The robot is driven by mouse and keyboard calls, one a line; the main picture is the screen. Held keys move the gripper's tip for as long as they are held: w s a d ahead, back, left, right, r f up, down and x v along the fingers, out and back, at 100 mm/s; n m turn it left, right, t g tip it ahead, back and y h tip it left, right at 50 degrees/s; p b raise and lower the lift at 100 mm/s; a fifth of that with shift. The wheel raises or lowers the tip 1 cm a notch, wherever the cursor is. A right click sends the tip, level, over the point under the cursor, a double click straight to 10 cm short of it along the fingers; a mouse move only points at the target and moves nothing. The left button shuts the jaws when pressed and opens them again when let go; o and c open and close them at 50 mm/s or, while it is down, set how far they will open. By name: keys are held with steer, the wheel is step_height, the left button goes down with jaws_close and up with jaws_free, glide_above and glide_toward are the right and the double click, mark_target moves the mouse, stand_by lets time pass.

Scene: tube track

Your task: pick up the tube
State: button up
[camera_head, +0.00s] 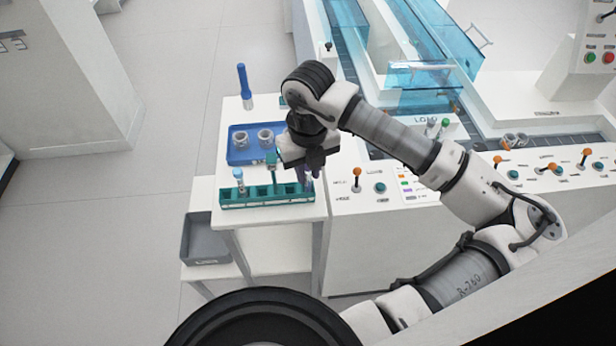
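A green rack (266,202) with several slots stands along the front edge of the small white table. A tube with a light blue cap (238,174) stands upright in its left end. A small purple item (304,172), perhaps another tube, shows by the right end, partly hidden by my gripper. My gripper (312,172) points down over the rack's right end. Its fingers are dark and small here, and I cannot tell whether they are open, shut or touching the purple item.
A blue tray (236,154) with two grey ring-shaped parts lies behind the rack. A tall blue cylinder (243,82) stands at the table's back left. A control panel with orange-topped levers (357,173) adjoins on the right. A grey bin (206,240) sits lower left.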

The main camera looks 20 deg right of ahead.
steer(key=shift+c, duration=1.2)
steer(key=shift+r, duration=0.1)
step_height(320, 180, up, 20)
steer(key=b, duration=0.2)
steer(key=shift+b, duration=0.4)
steer(key=shift+f+b, duration=8.25)
steer(key=shift+f, duration=1.6)
